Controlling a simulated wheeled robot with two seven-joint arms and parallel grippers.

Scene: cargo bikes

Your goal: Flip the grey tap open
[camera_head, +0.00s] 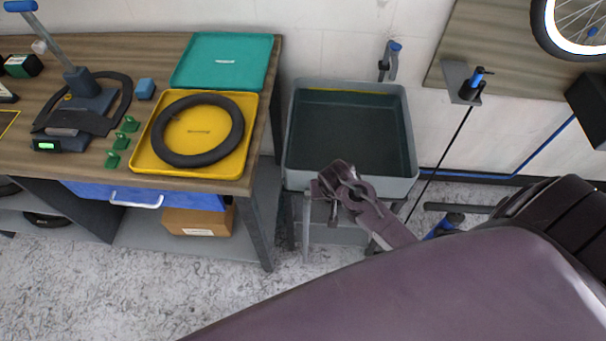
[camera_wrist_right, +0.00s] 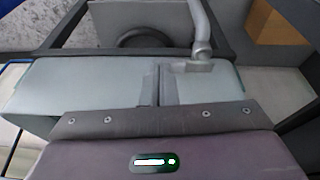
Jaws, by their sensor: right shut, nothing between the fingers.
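The grey tap (camera_head: 388,62) stands upright at the back right rim of the grey tub, with a blue piece at its top. My right gripper (camera_head: 328,190) comes in from the right and hangs over the tub's front edge, well in front of the tap and apart from it. It is shut and empty. In the right wrist view a grey bent pipe (camera_wrist_right: 201,38) shows ahead; I cannot tell whether it belongs to the tap. My left gripper is not in view.
The grey tub (camera_head: 413,140) holds dark liquid. A workbench on the left carries a yellow tray (camera_head: 247,130) with a black tyre (camera_head: 170,150) and a teal tray (camera_head: 220,62). A black rod (camera_head: 440,150) leans right of the tub. My purple arm hides the lower right.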

